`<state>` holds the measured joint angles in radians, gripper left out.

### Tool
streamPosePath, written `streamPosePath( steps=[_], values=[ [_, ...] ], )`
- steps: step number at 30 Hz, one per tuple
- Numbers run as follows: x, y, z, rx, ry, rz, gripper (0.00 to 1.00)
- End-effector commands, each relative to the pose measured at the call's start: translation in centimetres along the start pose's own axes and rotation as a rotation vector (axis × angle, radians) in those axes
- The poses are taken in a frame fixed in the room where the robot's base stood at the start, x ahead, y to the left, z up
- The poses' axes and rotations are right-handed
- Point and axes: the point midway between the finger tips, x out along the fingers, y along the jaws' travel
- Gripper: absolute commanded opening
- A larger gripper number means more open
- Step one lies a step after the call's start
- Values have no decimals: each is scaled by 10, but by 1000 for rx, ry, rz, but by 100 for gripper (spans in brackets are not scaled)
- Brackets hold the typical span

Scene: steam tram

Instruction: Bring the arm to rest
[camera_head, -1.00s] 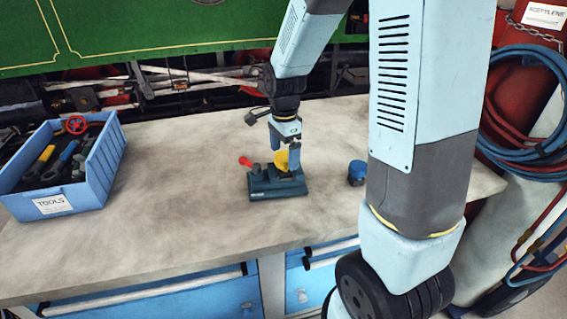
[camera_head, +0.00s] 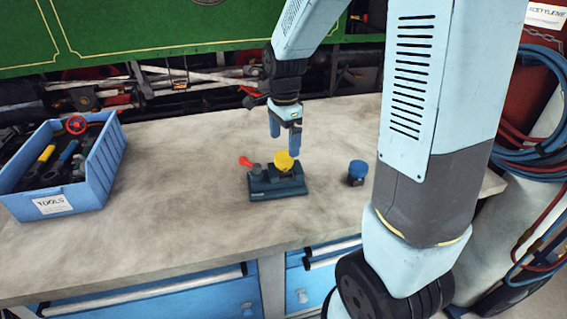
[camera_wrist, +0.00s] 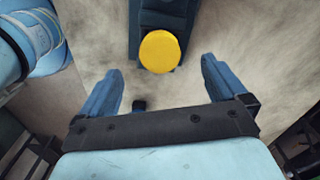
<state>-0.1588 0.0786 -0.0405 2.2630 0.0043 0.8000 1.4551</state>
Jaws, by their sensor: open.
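My gripper (camera_head: 284,145) is open and empty. In the head view it hangs above the bench, just behind and above a dark blue block-like fixture (camera_head: 279,190). A round yellow cap or knob (camera_head: 284,160) sits on top of that fixture, and a small red-tipped lever (camera_head: 246,162) stands at its left end. In the wrist view, the two blue fingers (camera_wrist: 160,95) are spread apart. The yellow cap (camera_wrist: 159,51) lies beyond the fingertips, roughly midway between them, and is not held.
A blue tool crate (camera_head: 96,165) with tools and a red wheel stands at the bench's left. A small blue-topped jar (camera_head: 357,172) stands right of the fixture. The bench (camera_head: 170,200) is clear between crate and fixture. Hoses (camera_head: 535,120) hang at the right.

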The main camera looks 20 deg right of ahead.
Motion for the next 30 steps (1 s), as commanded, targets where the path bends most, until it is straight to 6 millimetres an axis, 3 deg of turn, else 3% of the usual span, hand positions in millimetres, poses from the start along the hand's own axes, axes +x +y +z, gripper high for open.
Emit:
streamPosePath(
  steps=[11, 17, 30],
  values=[
    [-8, 4, -1, -32, 1, -15, 99],
    [-44, 27, -5, -212, 16, -85, 99],
    [-120, 104, -11, -721, 137, -245, 99]
  ],
)
